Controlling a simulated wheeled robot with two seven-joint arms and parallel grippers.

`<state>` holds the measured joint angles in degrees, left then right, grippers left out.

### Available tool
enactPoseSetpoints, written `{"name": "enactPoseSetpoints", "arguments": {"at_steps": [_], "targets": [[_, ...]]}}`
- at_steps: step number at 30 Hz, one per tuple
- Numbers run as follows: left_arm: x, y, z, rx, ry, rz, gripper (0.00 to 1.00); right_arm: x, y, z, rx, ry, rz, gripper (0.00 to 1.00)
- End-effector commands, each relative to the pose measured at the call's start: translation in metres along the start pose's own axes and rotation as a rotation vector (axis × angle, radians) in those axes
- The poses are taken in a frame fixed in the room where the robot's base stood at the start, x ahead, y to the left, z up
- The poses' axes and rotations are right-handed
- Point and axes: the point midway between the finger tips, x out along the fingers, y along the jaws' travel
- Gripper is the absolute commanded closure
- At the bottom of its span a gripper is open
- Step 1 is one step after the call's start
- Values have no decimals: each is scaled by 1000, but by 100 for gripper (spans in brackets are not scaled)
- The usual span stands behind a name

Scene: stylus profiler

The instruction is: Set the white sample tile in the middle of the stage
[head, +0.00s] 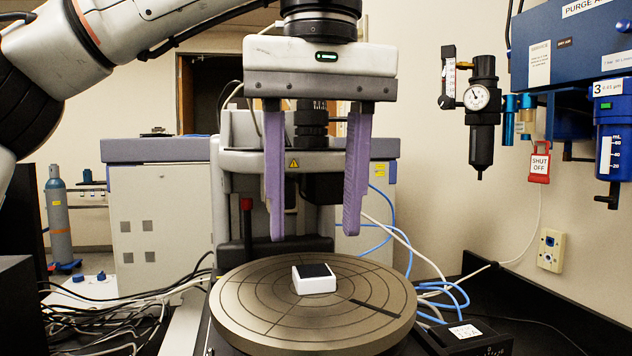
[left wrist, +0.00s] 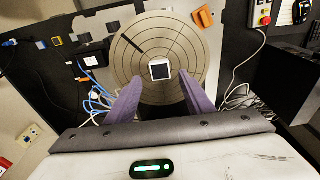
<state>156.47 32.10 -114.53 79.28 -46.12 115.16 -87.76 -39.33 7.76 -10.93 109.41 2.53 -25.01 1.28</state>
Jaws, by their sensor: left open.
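The white sample tile (head: 314,281) is a small white block with a black square on top. It rests on the round, dark stage (head: 240,315) with ring lines, close to the middle of the rings. In the left wrist view the tile (left wrist: 160,77) also lies near the middle of the stage (left wrist: 128,62). My left gripper (head: 312,236) hangs above the stage with its two purple fingers apart and empty. The fingertips are above the tile, one to each side of it, not touching it. In the left wrist view the fingers (left wrist: 160,88) flank the tile. My right gripper is not in view.
The profiler's grey body (head: 232,165) stands just behind the stage. Blue and white cables (head: 455,295) lie at the right, and dark cables (head: 95,325) at the left. A black box (head: 465,338) sits at front right. A pressure gauge (head: 477,97) hangs on the right wall.

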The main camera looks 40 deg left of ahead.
Motion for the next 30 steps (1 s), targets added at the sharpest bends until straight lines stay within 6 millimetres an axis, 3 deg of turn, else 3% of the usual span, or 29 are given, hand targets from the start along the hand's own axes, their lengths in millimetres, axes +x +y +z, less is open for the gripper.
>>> {"name": "enactPoseSetpoints", "arguments": {"at_steps": [9, 30], "targets": [[-26, 0, 0, 0, 1, 0, 53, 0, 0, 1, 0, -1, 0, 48], [-28, 0, 0, 0, 0, 1, 53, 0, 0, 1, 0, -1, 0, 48]]}}
